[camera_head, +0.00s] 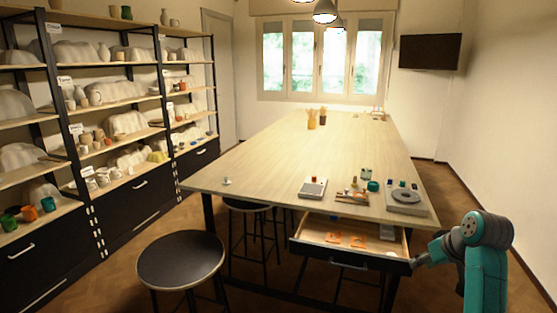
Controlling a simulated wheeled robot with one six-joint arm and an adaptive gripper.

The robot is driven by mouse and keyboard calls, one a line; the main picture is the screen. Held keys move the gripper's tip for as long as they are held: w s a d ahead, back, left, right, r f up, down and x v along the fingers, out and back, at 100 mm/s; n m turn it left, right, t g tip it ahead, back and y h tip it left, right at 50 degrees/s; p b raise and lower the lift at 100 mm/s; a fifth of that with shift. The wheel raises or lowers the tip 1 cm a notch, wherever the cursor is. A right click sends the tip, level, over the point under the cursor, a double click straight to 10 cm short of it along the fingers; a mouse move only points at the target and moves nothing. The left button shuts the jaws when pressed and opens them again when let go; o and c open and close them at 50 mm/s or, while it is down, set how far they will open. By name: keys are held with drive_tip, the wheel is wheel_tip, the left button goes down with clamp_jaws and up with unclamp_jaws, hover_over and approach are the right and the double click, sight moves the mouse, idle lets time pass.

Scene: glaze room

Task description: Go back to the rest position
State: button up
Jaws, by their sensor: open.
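My gripper (419,260) is small and dark in the head view, at the lower right. It points left, by the right front corner of the open drawer (308,243); I cannot tell whether it touches it. Its fingers are hard to make out at this size, and I see nothing held in it. My teal arm is bent beside the right end of the table (290,145). The drawer is pulled out under the near edge of the table, with flat orange pieces (333,238) and a pale item inside.
A round black stool (181,259) stands left of the drawer, with more stools under the table. A scale-like device (313,188), a wooden tray and a grey turntable (405,197) are on the near table edge. Shelves (122,105) line the left wall. Floor at right is clear.

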drive_tip(key=s+a+f+t, duration=0.1)
drive_tip(key=s+a+f, duration=0.25)
drive_tip(key=f, duration=0.45)
drive_tip(key=s+a+f+m+t+h, duration=0.1)
drive_tip(key=s+a+f, duration=0.2)
drive_tip(key=s+f, duration=0.35)
drive_tip(key=s+a+f+t, duration=0.15)
drive_tip(key=a+f, duration=0.25)
drive_tip(key=f, duration=0.5)
drive_tip(key=s+a+f, duration=0.3)
drive_tip(key=s+f, duration=0.2)
drive_tip(key=s, duration=0.5)
drive_tip(key=s+a+r+t+h, duration=0.1)
drive_tip(key=s+a, duration=0.2)
drive_tip(key=s, duration=0.7)
drive_tip(key=s+a+r+t, duration=0.1)
drive_tip(key=s+a+t, duration=0.1)
drive_tip(key=s, duration=0.9)
drive_tip(key=s+a+r+t, duration=0.2)
drive_tip(key=s+r, duration=1.1)
drive_tip(key=s, duration=0.1)
drive_tip(key=shift+s+r+y, duration=0.2)
drive_tip(key=shift+r+y, duration=0.1)
